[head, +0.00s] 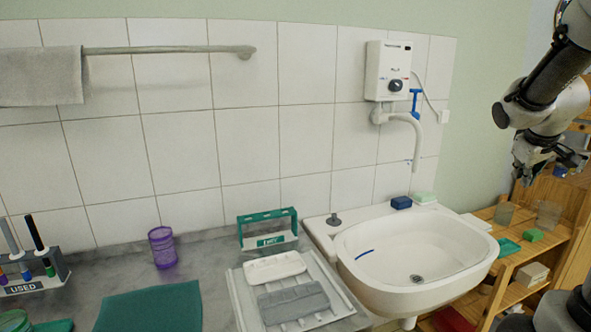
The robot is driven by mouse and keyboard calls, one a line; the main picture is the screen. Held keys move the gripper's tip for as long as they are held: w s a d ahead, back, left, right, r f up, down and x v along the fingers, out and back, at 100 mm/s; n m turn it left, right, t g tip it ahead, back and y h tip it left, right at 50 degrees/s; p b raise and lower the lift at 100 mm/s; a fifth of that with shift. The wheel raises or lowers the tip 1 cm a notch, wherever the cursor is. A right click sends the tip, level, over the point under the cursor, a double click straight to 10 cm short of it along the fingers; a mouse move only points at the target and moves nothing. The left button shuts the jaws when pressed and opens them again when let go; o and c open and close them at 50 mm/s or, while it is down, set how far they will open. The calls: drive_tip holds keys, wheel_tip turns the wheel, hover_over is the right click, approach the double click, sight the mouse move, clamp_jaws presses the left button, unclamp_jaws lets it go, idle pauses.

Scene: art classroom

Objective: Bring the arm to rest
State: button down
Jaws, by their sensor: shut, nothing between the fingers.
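My gripper (549,164) hangs at the end of my arm (553,85) at the upper right of the head view. It is shut and holds nothing. It is up in the air, to the right of the white sink (480,262) and in front of the wooden shelf. My arm reaches down from the top right corner, bent at the wrist. The rest of the arm is cut off by the picture's edge.
The wooden shelf (505,268) holds several cups and sponges. A water heater (388,72) with a spout hangs above the sink. The grey counter (200,262) bears a drying rack (238,293), a purple mesh cup (162,247), a green mat (150,306) and a brush holder (35,287).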

drive_tip(key=s+a+m+g+y, duration=0.1)
drive_tip(key=s+a+y, duration=0.3)
drive_tip(key=s+a, duration=1.7)
drive_tip(key=shift+s, duration=0.8)
